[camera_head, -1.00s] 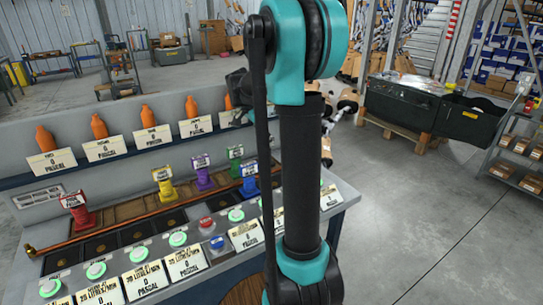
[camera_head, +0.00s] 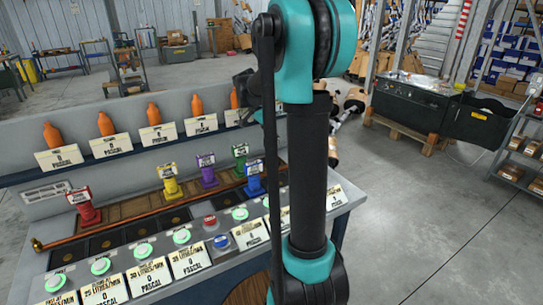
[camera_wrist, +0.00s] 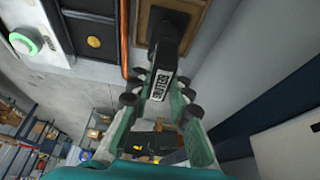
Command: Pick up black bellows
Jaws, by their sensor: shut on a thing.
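The black bellows (camera_wrist: 173,30) shows in the wrist view as a dark upright piece with a white label (camera_wrist: 160,86) on its near end. It stands at a brown wooden base plate on the bench. My gripper (camera_wrist: 160,100) has its teal fingers with black pads on both sides of the labelled end and is shut on it. I cannot tell whether the bellows is clear of the plate. In the head view my arm hides the bellows and the gripper.
Red (camera_head: 84,207), yellow (camera_head: 170,183), purple (camera_head: 207,172), green (camera_head: 240,160) and blue (camera_head: 254,181) labelled pieces stand along the bench. Several orange bottles (camera_head: 154,113) sit on the shelf behind. Green-lit buttons (camera_head: 143,235) line the front. Open floor lies to the right.

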